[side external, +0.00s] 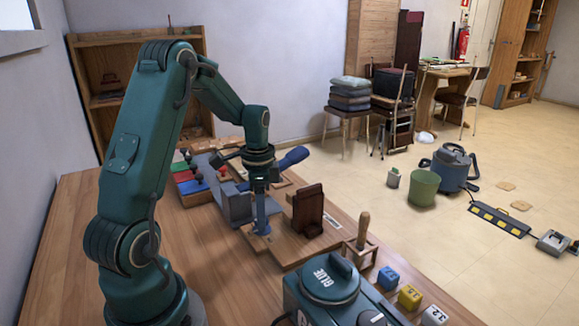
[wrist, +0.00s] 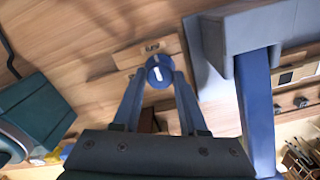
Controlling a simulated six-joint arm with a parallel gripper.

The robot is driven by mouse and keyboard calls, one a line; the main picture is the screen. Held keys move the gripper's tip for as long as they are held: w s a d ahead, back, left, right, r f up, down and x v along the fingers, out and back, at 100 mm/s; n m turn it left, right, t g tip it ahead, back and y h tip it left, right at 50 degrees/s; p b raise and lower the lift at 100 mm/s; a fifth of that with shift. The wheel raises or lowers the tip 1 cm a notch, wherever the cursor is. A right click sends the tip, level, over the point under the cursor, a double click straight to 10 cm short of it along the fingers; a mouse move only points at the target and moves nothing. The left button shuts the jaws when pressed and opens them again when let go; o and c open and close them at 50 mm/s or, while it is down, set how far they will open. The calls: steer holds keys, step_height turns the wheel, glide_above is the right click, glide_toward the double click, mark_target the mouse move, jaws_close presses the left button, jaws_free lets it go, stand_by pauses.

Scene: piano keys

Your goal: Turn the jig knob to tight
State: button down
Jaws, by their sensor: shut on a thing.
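The jig knob (wrist: 159,71) is round and blue with a white pointer line, seen in the wrist view between my fingertips. Its pointer runs nearly up and down the picture. My gripper (wrist: 158,84) has its two blue fingers shut on the knob, one on each side. In the side view my gripper (side external: 261,226) points straight down at the small wooden base (side external: 259,240); the knob is mostly hidden there by the fingers. The wooden base also shows in the wrist view (wrist: 139,54), with a small pale mark beside the knob. I cannot read any tight marking.
A grey block (side external: 236,205) with a blue handle (side external: 293,157) stands close beside my gripper. A dark brown wooden stand (side external: 307,208) is to the right. The left tabletop is clear.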

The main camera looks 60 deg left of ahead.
stand_by(0.4)
steer(key=shift+c, duration=2.2)
jaws_free()
steer(key=shift+r, duration=2.65)
